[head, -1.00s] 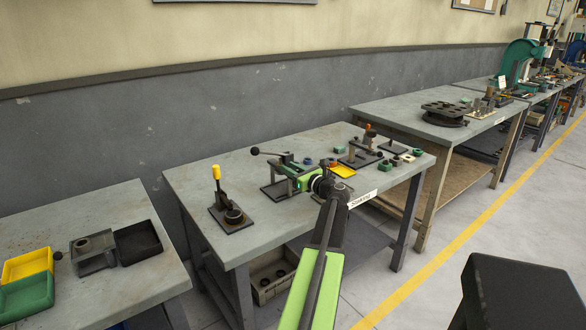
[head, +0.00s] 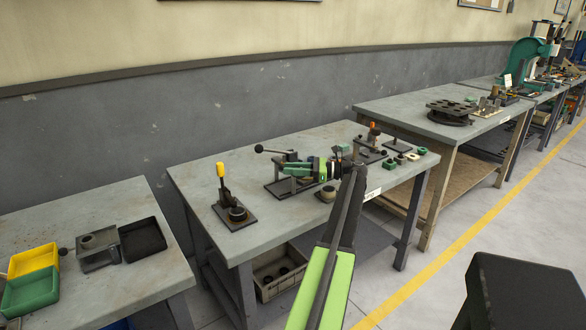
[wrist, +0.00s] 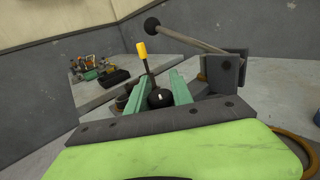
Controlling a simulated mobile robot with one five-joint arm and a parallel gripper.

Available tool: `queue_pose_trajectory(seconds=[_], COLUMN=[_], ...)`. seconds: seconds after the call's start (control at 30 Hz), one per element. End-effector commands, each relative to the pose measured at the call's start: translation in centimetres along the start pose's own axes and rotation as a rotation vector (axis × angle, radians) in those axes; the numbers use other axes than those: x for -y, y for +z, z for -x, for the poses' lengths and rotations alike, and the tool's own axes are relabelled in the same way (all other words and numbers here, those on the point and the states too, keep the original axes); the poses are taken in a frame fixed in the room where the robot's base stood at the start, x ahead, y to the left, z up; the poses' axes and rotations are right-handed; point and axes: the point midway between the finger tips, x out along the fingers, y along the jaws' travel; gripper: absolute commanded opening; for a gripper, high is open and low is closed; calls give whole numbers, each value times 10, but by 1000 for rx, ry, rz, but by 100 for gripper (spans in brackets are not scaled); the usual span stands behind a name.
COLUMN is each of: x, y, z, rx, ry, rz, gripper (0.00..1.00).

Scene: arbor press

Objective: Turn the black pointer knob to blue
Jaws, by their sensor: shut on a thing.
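The black pointer knob (wrist: 160,98) is a dark rounded piece with a small white mark on its face, in the middle of the wrist view. My gripper (wrist: 155,84) has its two teal fingers on either side of it and is shut on it. In the head view my gripper (head: 292,168) is over the middle bench, in front of the press with the black ball lever. The knob is hidden there. No blue mark can be made out, and I cannot tell which way the pointer faces.
A lever with a black ball (wrist: 152,27) rises close to the right of my gripper. A yellow-handled clamp (head: 222,183) stands to the left on the bench (head: 200,180). A round brown piece (head: 327,194) sits near the front edge. Small green parts (head: 388,164) lie at right.

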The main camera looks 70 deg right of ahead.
Motion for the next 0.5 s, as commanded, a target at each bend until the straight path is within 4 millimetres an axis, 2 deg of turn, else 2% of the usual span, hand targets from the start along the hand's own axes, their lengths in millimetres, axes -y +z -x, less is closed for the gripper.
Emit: queue_pose_trajectory(seconds=[0.5], x=[-3], y=[0], z=[-1], rx=[0], ry=[73], rz=[0], gripper=[0])
